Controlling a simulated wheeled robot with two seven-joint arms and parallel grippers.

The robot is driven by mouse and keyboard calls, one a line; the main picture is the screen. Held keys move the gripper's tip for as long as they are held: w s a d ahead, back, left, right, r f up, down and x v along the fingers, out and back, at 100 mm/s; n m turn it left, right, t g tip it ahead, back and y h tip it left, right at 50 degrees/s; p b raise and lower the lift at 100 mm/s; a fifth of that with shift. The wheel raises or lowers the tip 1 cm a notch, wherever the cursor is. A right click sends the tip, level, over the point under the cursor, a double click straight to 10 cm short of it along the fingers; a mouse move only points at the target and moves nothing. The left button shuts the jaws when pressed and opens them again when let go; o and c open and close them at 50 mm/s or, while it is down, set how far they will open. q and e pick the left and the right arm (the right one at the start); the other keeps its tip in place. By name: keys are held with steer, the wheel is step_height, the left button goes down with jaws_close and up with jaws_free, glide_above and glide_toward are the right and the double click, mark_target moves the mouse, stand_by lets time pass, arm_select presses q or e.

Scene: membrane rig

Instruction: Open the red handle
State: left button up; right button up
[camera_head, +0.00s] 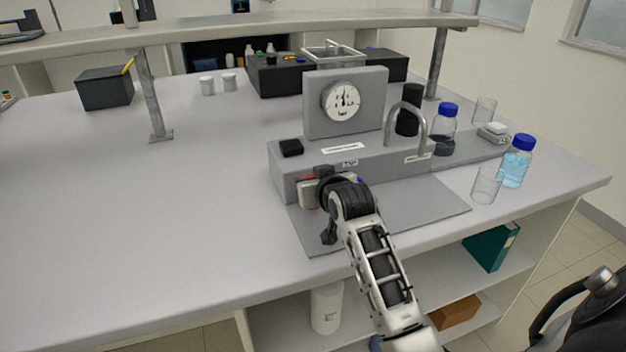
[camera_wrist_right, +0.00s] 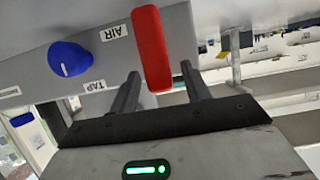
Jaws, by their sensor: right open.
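The red handle (camera_wrist_right: 151,50) is a long rounded bar on the grey rig's front face, next to the label AIR. In the right wrist view its near end shows between the two dark fingers of my right gripper (camera_wrist_right: 161,73), with a gap on each side. The gripper is open and empty. In the head view my right arm reaches over the rig's front, and only a bit of red (camera_head: 307,180) shows beside the wrist; the rest is hidden. My left gripper is not in view.
A blue knob (camera_wrist_right: 70,59) sits beside the handle, near the label TAP. The grey rig (camera_head: 283,178) carries a round gauge (camera_head: 342,101) and a curved pipe (camera_head: 407,108). Blue-capped bottles (camera_head: 516,162) and a glass beaker (camera_head: 486,185) stand at right.

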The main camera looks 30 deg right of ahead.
steer(key=shift+w, duration=0.15)
steer(key=c, duration=1)
steer(key=shift+f, duration=0.1)
